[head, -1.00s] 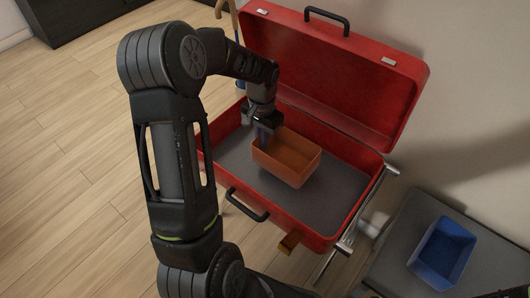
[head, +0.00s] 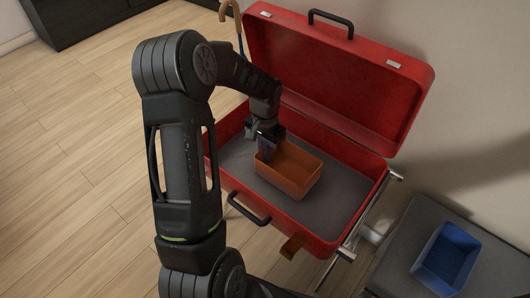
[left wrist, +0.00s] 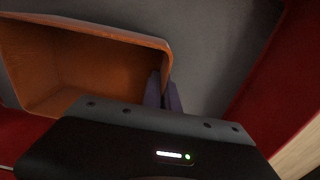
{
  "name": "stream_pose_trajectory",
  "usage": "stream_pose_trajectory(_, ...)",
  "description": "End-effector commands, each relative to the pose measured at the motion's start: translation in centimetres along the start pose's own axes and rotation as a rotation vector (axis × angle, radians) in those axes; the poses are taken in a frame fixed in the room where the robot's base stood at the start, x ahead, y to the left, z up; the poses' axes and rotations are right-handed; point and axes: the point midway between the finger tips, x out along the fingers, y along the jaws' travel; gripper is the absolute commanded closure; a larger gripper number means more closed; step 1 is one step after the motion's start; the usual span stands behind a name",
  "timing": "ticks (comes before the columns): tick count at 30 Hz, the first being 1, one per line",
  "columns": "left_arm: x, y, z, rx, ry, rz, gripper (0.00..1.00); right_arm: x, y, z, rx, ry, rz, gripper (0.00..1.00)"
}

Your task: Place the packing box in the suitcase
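The packing box is an orange, open-topped box (head: 290,185) inside the open red suitcase (head: 345,232). It sits low over the grey suitcase floor, upright, about mid-case; I cannot tell whether it fully rests there. My left gripper (head: 265,153) is at the box's left wall. In the left wrist view the two fingers (left wrist: 163,92) straddle the wall of the box (left wrist: 85,70), closed on it. The box is empty as far as I can see. My right gripper is in neither view.
The suitcase lid stands open at the back. The case is on a metal rack (head: 345,250). A blue open bin (head: 447,258) stands on a dark grey bench (head: 400,250) at right. A cane (head: 233,20) stands behind the case. Grey floor is free around the box.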

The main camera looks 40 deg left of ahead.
Motion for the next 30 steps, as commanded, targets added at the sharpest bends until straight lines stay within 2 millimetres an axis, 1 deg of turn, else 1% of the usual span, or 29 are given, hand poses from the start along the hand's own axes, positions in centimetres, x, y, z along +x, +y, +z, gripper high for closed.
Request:
stream_pose_trajectory(1,0.3,0.0,0.0,0.000,0.000,0.000,1.00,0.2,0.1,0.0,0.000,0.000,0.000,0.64)
stream_pose_trajectory(3,0.2,0.0,0.0,0.000,0.000,0.000,0.93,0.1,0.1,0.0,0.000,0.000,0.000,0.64)
stream_pose_trajectory(9,0.2,0.0,0.0,0.000,0.000,0.000,0.76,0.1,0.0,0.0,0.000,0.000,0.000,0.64)
stream_pose_trajectory(10,0.2,0.0,0.0,0.000,0.000,0.000,0.75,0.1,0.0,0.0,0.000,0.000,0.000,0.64)
stream_pose_trajectory(19,-0.1,0.0,0.0,0.000,0.000,0.000,0.75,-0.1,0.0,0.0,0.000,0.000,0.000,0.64)
stream_pose_trajectory(22,-0.8,0.0,-0.1,0.000,0.002,-0.001,0.75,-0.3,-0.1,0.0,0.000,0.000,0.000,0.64)
stream_pose_trajectory(25,-2.1,0.0,-0.1,-0.001,0.002,0.000,0.75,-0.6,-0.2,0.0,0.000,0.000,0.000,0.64)
stream_pose_trajectory(29,-4.6,0.0,-0.1,0.001,0.004,-0.001,0.75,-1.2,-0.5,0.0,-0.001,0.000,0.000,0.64)
stream_pose_trajectory(30,-5.5,0.0,-0.1,0.001,0.005,-0.002,0.75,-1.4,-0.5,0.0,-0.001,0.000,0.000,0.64)
